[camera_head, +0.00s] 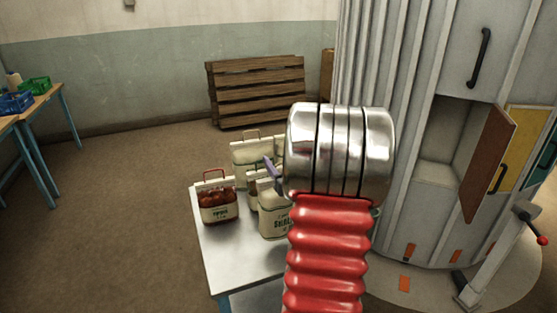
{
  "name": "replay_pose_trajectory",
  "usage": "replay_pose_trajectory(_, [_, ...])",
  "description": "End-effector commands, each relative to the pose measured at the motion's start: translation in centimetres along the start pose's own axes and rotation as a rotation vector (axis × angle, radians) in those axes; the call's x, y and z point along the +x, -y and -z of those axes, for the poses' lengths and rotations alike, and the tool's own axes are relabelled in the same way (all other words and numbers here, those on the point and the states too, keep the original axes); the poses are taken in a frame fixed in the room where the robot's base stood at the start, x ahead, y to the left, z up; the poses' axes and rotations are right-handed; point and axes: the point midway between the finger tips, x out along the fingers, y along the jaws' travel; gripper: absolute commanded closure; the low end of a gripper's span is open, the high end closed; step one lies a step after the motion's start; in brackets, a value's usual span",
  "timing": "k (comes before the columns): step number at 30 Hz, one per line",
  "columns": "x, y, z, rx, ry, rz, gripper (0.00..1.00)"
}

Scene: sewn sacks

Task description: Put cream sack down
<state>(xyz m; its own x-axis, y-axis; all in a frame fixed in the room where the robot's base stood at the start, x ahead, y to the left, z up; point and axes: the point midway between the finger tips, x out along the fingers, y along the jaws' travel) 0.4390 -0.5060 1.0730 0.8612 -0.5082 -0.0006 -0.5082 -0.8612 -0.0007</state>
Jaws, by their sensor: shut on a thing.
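A cream sack (273,222) with dark lettering is at the front of the metal table, its right side hidden behind my arm. My gripper (272,172) shows only in part, just above this sack's top, and is shut on it; the grip itself is mostly hidden by my metal wrist. I cannot tell whether the sack's base touches the table. Another cream sack (247,156) with a handle stands behind it. A sack with a red handle and dark red contents (218,206) stands to the left.
The metal table (232,262) has bare top at its front left. A tall grey ribbed cabinet (400,70) stands at right, with an open brown door (489,163). A wooden pallet (256,92) leans on the back wall. A table with crates (36,86) is at far left.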

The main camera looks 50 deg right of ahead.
Motion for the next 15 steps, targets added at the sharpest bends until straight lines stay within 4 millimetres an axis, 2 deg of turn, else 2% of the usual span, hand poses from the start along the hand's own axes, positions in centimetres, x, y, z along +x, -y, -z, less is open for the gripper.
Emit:
replay_pose_trajectory(6, [0.1,-0.1,-1.3,-0.003,-0.011,0.000,1.00])
replay_pose_trajectory(15, [0.1,-0.1,-1.4,-0.004,-0.012,-0.001,1.00])
